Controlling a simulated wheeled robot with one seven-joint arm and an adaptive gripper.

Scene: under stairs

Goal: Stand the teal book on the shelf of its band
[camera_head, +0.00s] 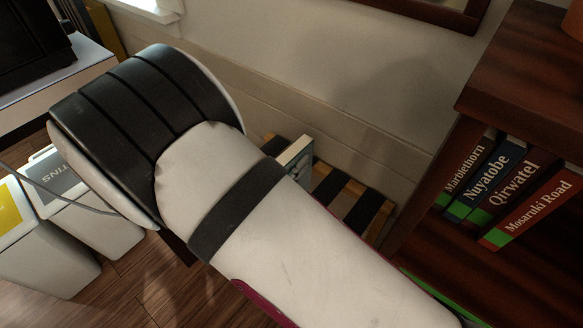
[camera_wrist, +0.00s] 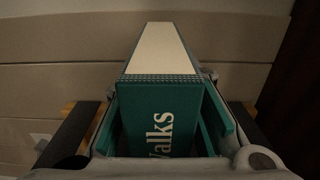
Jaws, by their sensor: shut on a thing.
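The teal book (camera_wrist: 160,118) fills the middle of the wrist view, its spine showing white letters ending "alks" and its cream page block pointing away towards the wall. My gripper (camera_wrist: 163,130) is shut on it, with a finger at each side. The dark wooden shelf (camera_head: 520,95) stands at the right. On it several books stand leaning, including a red Mosaruki Road book (camera_head: 533,207), with green bands low on their spines.
A slatted wood-and-black rack (camera_head: 350,197) lies by the wall below the book. A green strip (camera_head: 440,292) runs along a lower shelf edge, partly hidden by my arm.

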